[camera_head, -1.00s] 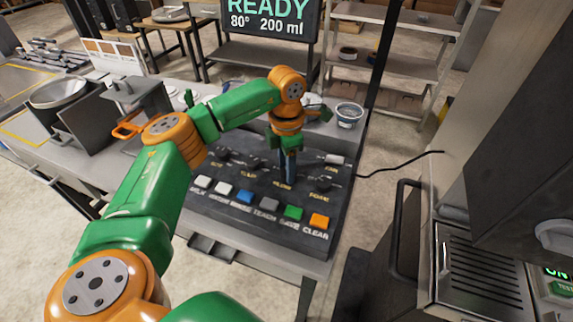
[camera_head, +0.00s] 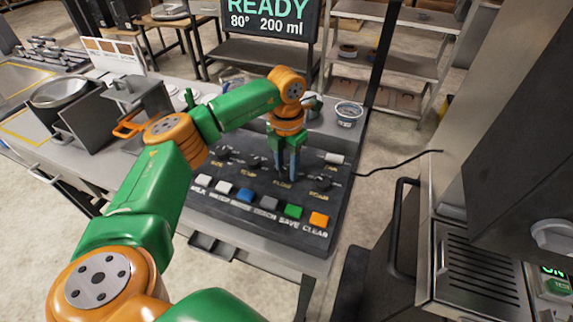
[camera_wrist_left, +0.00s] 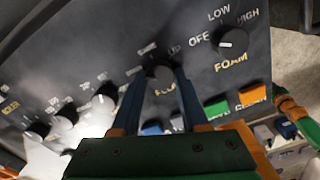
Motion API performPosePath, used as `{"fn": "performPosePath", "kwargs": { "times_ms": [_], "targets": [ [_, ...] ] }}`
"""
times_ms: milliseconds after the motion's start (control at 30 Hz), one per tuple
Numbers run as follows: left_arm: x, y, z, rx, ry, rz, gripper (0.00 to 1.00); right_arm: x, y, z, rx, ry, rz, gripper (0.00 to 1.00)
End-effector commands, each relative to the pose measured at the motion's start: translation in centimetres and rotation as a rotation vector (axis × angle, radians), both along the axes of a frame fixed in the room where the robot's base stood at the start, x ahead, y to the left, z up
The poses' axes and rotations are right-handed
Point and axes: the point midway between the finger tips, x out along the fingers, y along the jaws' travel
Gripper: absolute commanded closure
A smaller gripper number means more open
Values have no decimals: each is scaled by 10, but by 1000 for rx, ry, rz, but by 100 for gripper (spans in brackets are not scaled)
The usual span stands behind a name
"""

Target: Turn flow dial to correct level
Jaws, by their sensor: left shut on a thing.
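My left gripper (camera_head: 287,176) points down at the dark control panel (camera_head: 222,212), its two blue-grey fingers on either side of the flow dial. In the left wrist view the round dark flow dial (camera_wrist_left: 160,74) sits between the fingertips (camera_wrist_left: 158,80), and the gripper is shut on it. The fingers partly cover its label, and I cannot read the level it points to. The foam dial (camera_wrist_left: 231,42), marked OFF, LOW and HIGH, is beside it.
A row of coloured buttons, including green (camera_head: 293,211) and orange (camera_head: 319,219), lies along the panel's front. A display (camera_head: 270,17) reads READY, 80° and 200 ml. A small cup (camera_head: 348,114) stands behind the panel. A black cable (camera_head: 400,162) runs off to the right.

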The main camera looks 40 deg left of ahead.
Motion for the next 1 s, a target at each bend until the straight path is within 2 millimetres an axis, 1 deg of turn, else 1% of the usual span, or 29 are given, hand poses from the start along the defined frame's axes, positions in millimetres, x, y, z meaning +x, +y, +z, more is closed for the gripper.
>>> {"fn": "performPosePath", "kwargs": {
  "times_ms": [267,300,367,400,667,733,767,900,1000],
  "targets": [
    [1,0,1,0,-3,2,100,0,0,0,0,0,0,50],
    [1,0,1,0,-3,2,48,0,0,0,0,0,0,50],
    [1,0,1,0,-2,2,32,0,0,0,0,0,0,50],
    [0,0,1,0,-2,1,26,0,0,0,0,0,0,50],
    [0,0,1,0,-2,1,26,0,0,0,1,0,0,50],
    [1,0,6,0,-3,1,26,0,0,-3,1,0,0,50],
    [1,0,11,-1,-5,1,26,0,0,-5,1,0,0,50],
    [2,0,42,-1,-7,2,26,0,0,-13,1,0,0,50],
    [1,0,60,-2,-5,2,26,0,1,-14,1,0,0,50]
  ]
}}
